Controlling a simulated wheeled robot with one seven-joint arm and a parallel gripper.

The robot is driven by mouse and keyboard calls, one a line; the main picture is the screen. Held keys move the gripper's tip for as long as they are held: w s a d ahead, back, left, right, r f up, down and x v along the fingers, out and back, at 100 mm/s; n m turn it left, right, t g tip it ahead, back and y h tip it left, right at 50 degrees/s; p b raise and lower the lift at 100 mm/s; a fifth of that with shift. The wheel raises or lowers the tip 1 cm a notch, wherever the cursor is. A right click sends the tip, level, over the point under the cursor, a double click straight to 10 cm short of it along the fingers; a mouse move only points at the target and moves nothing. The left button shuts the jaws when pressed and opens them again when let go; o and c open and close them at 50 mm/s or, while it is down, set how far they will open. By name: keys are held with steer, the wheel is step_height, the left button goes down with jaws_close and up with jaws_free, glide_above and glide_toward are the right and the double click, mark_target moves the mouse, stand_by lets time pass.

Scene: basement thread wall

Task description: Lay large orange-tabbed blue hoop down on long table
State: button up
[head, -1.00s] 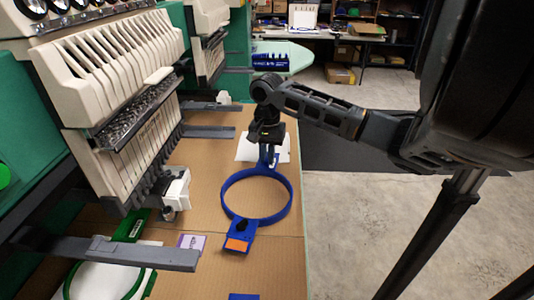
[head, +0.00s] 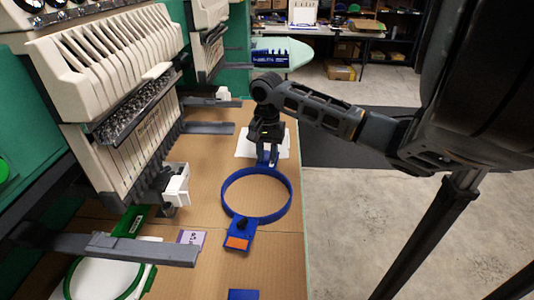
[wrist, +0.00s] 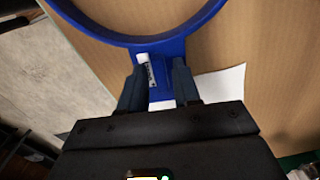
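The large blue hoop (head: 224,205) lies flat on the brown top of the long table (head: 200,260) in the head view. Its orange-tabbed bracket (head: 238,243) points toward the near end. My gripper (head: 268,158) is at the far side of the ring, pointing down, with its fingers apart. In the wrist view, the hoop's blue ring (wrist: 110,38) arches across the top. A blue tab with a small white label (wrist: 150,72) sits between the two fingers of my gripper (wrist: 158,88), which stand on either side of it.
A white sheet (head: 281,143) lies under and behind my gripper. Embroidery machines (head: 115,75) line the left side, with grey arms (head: 140,250) reaching over the table. A green hoop (head: 75,280), a purple card (head: 191,238) and another blue piece (head: 243,294) are near. Open floor lies to the right.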

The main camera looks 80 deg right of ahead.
steer(key=shift+o, duration=0.9)
step_height(320, 180, up, 7)
steer(key=shift+r, duration=0.4)
steer(key=shift+s, duration=0.1)
